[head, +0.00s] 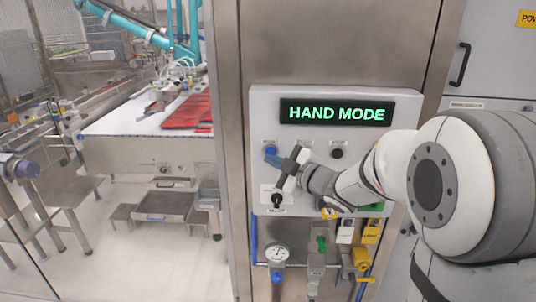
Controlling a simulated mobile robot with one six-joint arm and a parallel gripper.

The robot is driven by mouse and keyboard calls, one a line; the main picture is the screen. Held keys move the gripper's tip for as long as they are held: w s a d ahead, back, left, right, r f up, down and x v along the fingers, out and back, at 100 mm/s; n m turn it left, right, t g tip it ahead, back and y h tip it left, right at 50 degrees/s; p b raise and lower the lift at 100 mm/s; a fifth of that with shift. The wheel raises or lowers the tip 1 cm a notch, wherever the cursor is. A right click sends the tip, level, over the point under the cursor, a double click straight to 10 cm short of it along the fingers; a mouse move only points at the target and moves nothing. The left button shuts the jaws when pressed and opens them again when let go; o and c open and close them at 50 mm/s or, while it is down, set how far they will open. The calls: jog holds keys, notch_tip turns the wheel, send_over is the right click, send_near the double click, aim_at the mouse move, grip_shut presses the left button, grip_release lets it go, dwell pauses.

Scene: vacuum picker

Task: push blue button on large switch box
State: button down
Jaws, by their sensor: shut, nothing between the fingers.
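The large switch box (266,105) is a pale panel on a steel post, with a black display (337,113) reading "HAND MODE" in green. The blue button (271,150) is at the left of the upper row. My gripper (276,160) is shut and empty. In the picture its tips overlap or touch the lower right edge of the blue button; I cannot tell whether they make contact. My arm comes in from the right and covers the lower middle of the box.
A black knob (337,153) is right of the blue button, and a black selector (277,198) is below it. A green part (371,207) shows behind my arm. A gauge (277,253) and valves hang below. A conveyor table (135,117) stands at left.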

jog(key=s+b, duration=0.1)
jog(key=s, duration=0.4)
jog(key=shift+a, duration=0.1)
dwell(0.3)
dwell(0.4)
jog(key=s+d+f+m+h, duration=0.2)
jog(key=d+m+h, duration=0.4)
jog(key=d, duration=0.1)
jog(key=s+d+f+m+h, duration=0.1)
jog(key=s+d+m+h, duration=0.1)
jog(key=d+m+h, duration=0.4)
jog(key=s+d+f+m+g, duration=0.1)
jog(key=s+f+m+g, duration=0.2)
jog(key=s, duration=0.7)
jog(key=s+f+m+g, duration=0.3)
jog(key=s+g, duration=0.3)
jog(key=s, duration=0.4)
jog(key=shift+d+f+m, duration=0.3)
jog(key=shift+d+f, duration=0.05)
jog(key=shift+f, duration=0.15)
